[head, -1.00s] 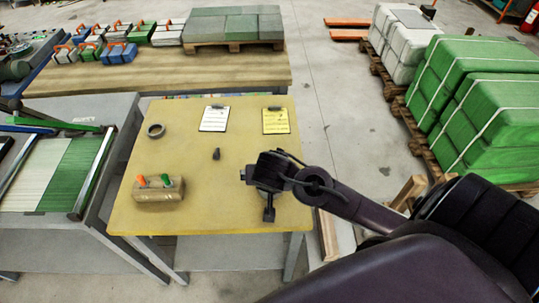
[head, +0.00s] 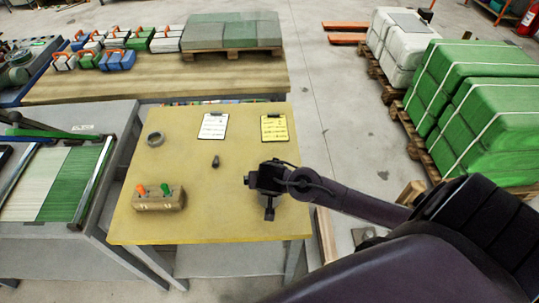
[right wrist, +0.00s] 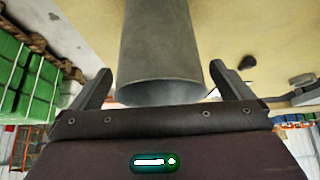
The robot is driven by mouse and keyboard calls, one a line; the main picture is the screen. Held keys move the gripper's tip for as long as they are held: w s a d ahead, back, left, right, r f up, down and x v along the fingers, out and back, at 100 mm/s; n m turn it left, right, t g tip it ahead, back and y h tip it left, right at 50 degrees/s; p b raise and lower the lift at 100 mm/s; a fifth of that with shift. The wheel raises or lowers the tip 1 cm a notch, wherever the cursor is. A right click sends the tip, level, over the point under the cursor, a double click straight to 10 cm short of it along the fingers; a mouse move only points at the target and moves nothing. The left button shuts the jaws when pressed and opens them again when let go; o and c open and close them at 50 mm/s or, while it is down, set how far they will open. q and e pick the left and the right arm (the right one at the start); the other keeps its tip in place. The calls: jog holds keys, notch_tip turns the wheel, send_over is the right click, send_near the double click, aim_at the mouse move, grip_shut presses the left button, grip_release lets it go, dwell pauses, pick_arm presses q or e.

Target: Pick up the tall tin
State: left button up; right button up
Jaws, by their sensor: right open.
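The tall tin (right wrist: 160,45) is a plain grey cylinder standing on the yellow-topped table. In the right wrist view it fills the space between the two fingers of my right gripper (right wrist: 160,68), which is open with a gap on each side of it. In the head view my right gripper (head: 268,198) is over the right part of the table and hides most or all of the tin. My left gripper is not in view.
On the yellow table (head: 230,225) are a block with orange and green pegs (head: 158,203), a tape ring (head: 155,139), a small dark object (head: 215,160), a white clipboard (head: 213,126) and a yellow clipboard (head: 274,129). Green bales (head: 480,100) stand at right.

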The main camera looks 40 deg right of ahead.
jog(key=c, duration=1.3)
